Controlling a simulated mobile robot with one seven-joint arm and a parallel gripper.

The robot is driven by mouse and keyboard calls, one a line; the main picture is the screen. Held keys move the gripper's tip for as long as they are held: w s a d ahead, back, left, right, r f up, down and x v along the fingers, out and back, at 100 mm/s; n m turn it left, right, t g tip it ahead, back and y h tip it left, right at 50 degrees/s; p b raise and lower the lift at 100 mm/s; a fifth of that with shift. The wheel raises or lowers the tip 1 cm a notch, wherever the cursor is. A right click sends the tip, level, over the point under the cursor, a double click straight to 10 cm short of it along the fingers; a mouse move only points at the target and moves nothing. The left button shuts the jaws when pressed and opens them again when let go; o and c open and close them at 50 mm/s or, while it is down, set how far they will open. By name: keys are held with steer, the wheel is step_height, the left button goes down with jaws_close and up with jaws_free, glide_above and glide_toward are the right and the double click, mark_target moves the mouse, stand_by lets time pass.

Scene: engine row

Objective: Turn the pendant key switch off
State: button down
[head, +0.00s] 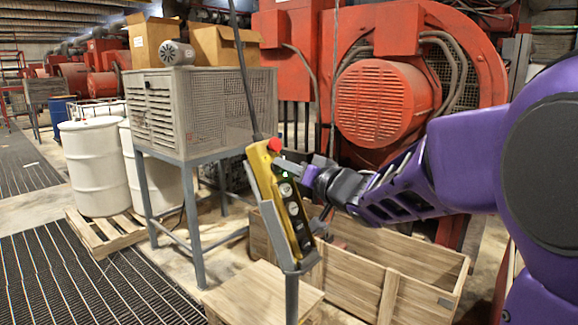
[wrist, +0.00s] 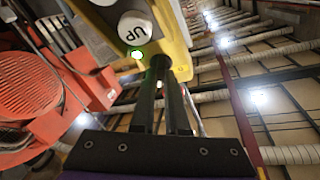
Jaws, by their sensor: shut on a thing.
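The yellow pendant (head: 261,172) hangs tilted on a dark cable, with a red button (head: 274,145) at its top and a column of buttons on its face. In the wrist view the pendant (wrist: 179,45) shows a white "UP" button (wrist: 135,28) and a small green light (wrist: 136,55). My gripper (head: 284,165) is at the upper part of the pendant's face. In the wrist view my gripper's fingers (wrist: 160,68) are close together at the pendant's end, shut on the key, which they mostly hide. I cannot tell the key's angle.
A grey post with a holder (head: 291,266) stands below the pendant. A wooden crate (head: 425,268) lies below my arm. A caged table (head: 170,108) with cardboard boxes is at left, and red machinery (head: 385,100) is behind. Grating floor (head: 70,280) is open at left.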

steer(key=shift+n, duration=0.4)
steer(key=n+y, duration=0.1)
steer(key=n, duration=0.1)
steer(key=shift+w+d+f+n+g, duration=0.1)
steer(key=shift+n+g, duration=0.2)
steer(key=shift+g, duration=0.1)
steer(key=n+g+y, duration=0.1)
steer(key=n, duration=0.1)
steer(key=n+g+y, duration=0.1)
steer(key=n, duration=0.2)
steer(key=n+g+y, duration=0.1)
steer(key=n+g, duration=0.1)
steer(key=n, duration=0.1)
steer(key=n+g+y, duration=0.1)
steer(key=n, duration=0.3)
steer(key=shift+w+n+g, duration=0.15)
steer(key=shift+n+g, duration=0.15)
steer(key=shift+g, duration=0.1)
steer(key=c, duration=0.9)
jaws_free()
steer(key=shift+d, duration=0.15)
